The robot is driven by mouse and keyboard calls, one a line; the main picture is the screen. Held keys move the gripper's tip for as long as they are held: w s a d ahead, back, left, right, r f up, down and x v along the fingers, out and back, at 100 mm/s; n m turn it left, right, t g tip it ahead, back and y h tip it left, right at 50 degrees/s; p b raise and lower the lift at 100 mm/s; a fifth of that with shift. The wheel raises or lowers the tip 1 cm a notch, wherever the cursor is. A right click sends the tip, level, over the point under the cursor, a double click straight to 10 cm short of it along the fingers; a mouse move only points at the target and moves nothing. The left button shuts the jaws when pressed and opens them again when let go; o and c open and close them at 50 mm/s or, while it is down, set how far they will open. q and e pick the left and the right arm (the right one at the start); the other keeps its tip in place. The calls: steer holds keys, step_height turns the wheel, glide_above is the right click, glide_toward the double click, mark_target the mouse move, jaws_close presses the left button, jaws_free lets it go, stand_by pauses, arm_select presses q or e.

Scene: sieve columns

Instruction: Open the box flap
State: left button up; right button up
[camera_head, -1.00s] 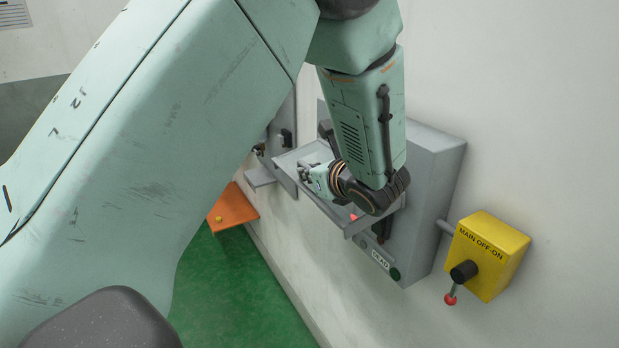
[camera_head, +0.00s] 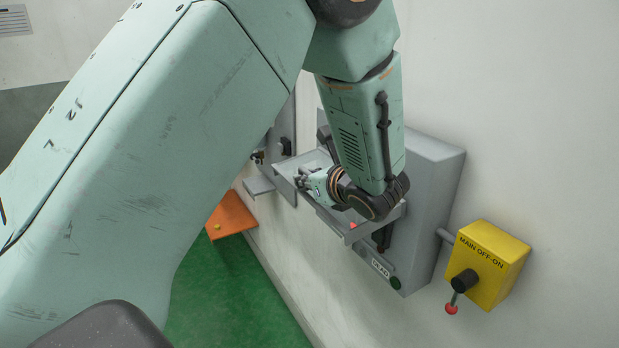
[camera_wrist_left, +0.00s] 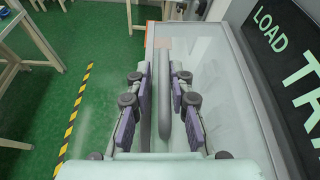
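The grey box (camera_head: 436,185) is fixed to the wall at centre right in the head view. A grey flap (camera_head: 376,226) sticks out from its front, and my left wrist covers much of it. My left gripper (camera_head: 301,181) is at the flap's far left end. In the left wrist view, its fingers (camera_wrist_left: 162,95) stand apart with grey rod-like parts between them; I cannot tell whether they touch. A pale panel (camera_wrist_left: 228,90) lies just right of the fingers. My right gripper is not in view.
A yellow switch box (camera_head: 486,262) with a red-tipped lever is on the wall to the right. An orange panel (camera_head: 232,212) is at the lower left of the wall. Green floor (camera_head: 238,290) lies below. A dark LOAD TRAY sign (camera_wrist_left: 285,45) is close on the right.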

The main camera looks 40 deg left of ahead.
arm_select(q)
steer(key=shift+w+d+r, duration=0.1)
steer(key=shift+r, duration=0.3)
steer(key=r, duration=0.9)
steer(key=shift+s, duration=0.2)
steer(key=shift+w, duration=0.2)
steer(key=shift+s+r, duration=0.1)
steer(key=shift+s, duration=0.1)
